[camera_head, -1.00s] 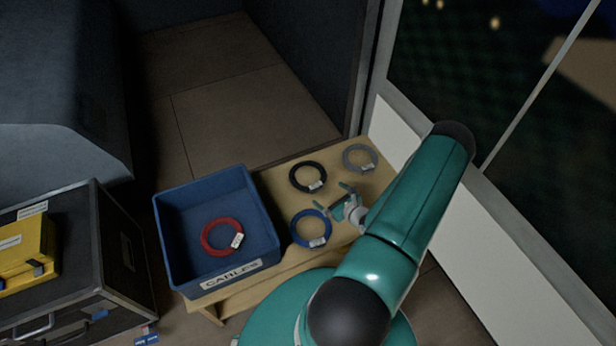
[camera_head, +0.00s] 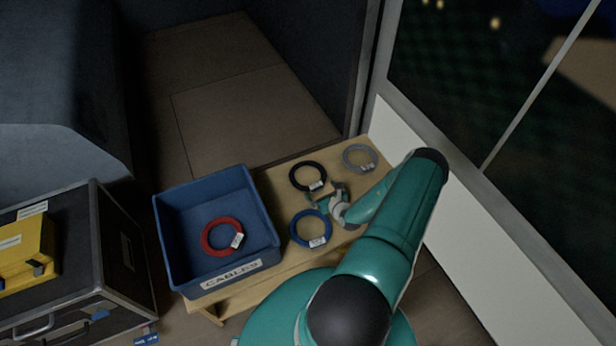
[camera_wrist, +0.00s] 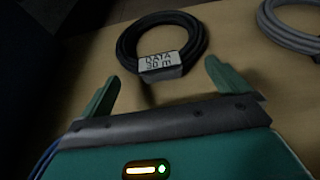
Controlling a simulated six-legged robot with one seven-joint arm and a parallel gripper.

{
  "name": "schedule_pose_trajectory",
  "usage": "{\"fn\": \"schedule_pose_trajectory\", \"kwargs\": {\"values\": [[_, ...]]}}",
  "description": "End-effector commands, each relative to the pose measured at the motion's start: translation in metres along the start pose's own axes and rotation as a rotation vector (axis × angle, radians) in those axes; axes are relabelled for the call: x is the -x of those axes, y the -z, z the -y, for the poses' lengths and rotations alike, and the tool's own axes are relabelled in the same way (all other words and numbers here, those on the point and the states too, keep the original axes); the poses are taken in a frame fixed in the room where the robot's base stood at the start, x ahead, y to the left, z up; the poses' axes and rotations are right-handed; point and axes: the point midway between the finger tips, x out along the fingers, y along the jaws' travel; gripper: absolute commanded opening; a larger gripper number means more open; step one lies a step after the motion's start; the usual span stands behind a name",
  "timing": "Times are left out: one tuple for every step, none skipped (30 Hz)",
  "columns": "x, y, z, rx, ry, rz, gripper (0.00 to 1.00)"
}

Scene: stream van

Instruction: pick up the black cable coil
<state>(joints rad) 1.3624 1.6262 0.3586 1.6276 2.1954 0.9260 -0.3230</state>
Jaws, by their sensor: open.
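The black cable coil (camera_head: 308,177) lies flat on the wooden table, behind the blue coil and left of the grey one. In the wrist view the black coil (camera_wrist: 161,37) is just ahead of my gripper, with its white tag reading "DATA 30 m" facing me. My gripper (camera_head: 327,195) is open and empty, at the coil's near side by the tag. In the wrist view the two green fingers of my gripper (camera_wrist: 160,82) stand apart, with the tag beyond and between them. I cannot tell whether either finger touches the coil.
A blue cable coil (camera_head: 311,229) lies close in front of my gripper, and a grey coil (camera_head: 359,158) lies to the right. A blue bin labelled CABLES (camera_head: 176,255) holds a red coil (camera_head: 207,239). A window wall (camera_head: 480,225) borders the table's right.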

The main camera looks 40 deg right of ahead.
Motion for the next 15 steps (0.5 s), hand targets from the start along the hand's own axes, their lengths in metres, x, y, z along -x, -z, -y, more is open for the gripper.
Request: {"fn": "schedule_pose_trajectory", "kwargs": {"values": [[-0.009,0.001,-0.002,-0.001,0.000,0.001,1.00],[-0.013,0.000,-0.002,-0.001,0.000,0.001,1.00],[-0.019,0.000,-0.001,0.000,0.000,0.001,1.00],[-0.022,0.000,-0.001,0.000,0.000,0.001,1.00],[-0.025,0.000,-0.002,-0.001,0.000,0.001,1.00],[-0.028,0.000,-0.001,-0.001,0.000,0.001,1.00],[-0.029,0.000,-0.001,-0.001,0.000,0.000,1.00],[-0.030,0.000,-0.001,-0.001,0.000,0.000,1.00],[-0.030,0.000,-0.001,-0.001,0.000,0.000,1.00],[-0.030,0.000,-0.001,-0.001,0.000,0.000,1.00],[-0.030,0.000,-0.001,-0.001,0.000,0.000,1.00],[-0.030,0.000,-0.001,-0.001,0.000,0.000,1.00],[-0.030,0.000,-0.001,-0.001,0.000,0.000,1.00],[-0.030,0.000,-0.001,-0.001,0.000,0.000,0.98],[-0.030,0.000,-0.001,-0.001,0.000,0.000,0.90]]}}
